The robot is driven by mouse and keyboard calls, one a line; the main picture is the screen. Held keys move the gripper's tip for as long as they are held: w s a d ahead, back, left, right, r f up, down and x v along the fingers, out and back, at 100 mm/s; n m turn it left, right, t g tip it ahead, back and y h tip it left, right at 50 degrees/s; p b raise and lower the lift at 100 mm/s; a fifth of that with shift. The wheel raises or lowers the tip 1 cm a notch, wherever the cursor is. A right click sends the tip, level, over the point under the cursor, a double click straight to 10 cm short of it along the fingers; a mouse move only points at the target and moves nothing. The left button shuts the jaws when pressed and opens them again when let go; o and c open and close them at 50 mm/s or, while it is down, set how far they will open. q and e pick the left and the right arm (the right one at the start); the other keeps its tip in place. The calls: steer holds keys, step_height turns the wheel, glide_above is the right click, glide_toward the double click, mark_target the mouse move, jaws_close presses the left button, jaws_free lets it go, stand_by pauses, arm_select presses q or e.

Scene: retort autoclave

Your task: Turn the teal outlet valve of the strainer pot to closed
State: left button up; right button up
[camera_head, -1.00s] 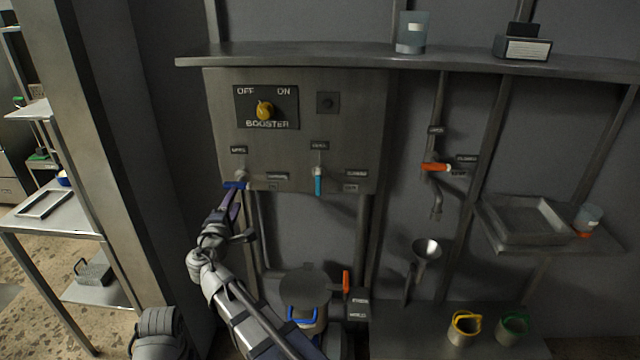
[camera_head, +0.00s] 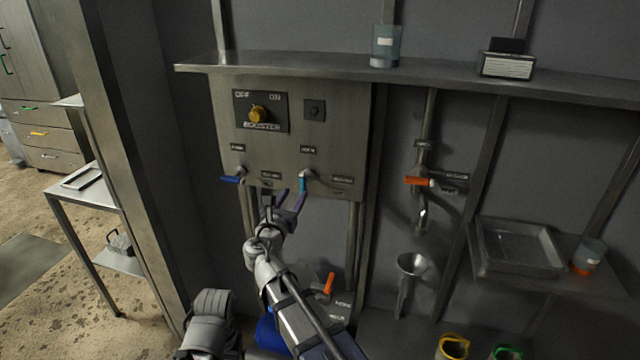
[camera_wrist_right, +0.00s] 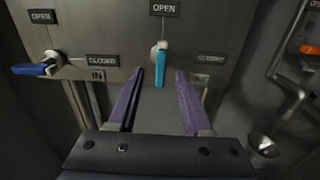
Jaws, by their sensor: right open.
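The teal valve handle (camera_head: 303,183) hangs straight down from its pivot on the grey panel (camera_head: 345,130). It also shows in the right wrist view (camera_wrist_right: 161,66), below an OPEN label, with a CLOSED label to its right. My right gripper (camera_head: 284,194) is open and empty, just below and in front of the panel. In the wrist view its purple fingertips (camera_wrist_right: 160,76) stand on either side of the handle's lower end, and no contact is visible. My left gripper is not in view.
A blue valve handle (camera_head: 231,180) points left, beside the teal one. A yellow BOOSTER knob (camera_head: 258,114) sits above. An orange tap handle (camera_head: 419,181) and a funnel (camera_head: 411,264) are to the right. A shelf (camera_head: 440,77) runs over the panel.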

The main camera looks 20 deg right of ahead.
mark_target(302, 184)
steer(key=shift+x, duration=3.9)
steer(key=shift+s+d, duration=0.1)
jaws_close()
